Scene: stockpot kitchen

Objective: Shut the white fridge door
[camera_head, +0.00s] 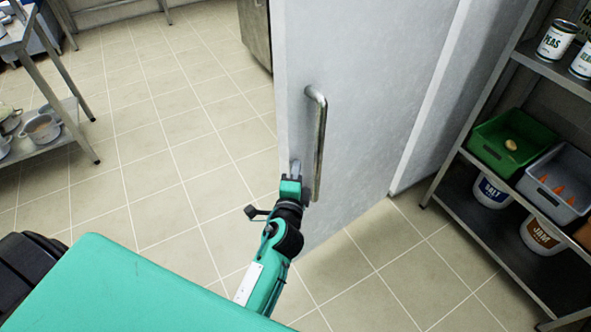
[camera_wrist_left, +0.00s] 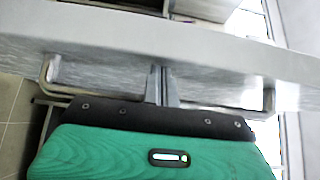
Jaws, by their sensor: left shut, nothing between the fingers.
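The white fridge door (camera_head: 375,80) stands in the middle of the head view and appears to stand out, open, into the room. A vertical metal bar handle (camera_head: 319,140) is on its visible face, near the free left edge. My left gripper (camera_head: 294,170) is shut and empty, at the door face just left of the handle's lower part. In the left wrist view, the shut fingers (camera_wrist_left: 161,84) point at the door (camera_wrist_left: 200,50), between the handle's two ends (camera_wrist_left: 48,70); whether they touch it I cannot tell. My right gripper is not in view.
Right of the door stands a shelf rack with cans (camera_head: 556,40), a green bin (camera_head: 511,141), a grey bin (camera_head: 556,180) and tubs (camera_head: 492,190). A metal rack with pots (camera_head: 42,128) is at left. The tiled floor (camera_head: 165,130) left of the door is clear.

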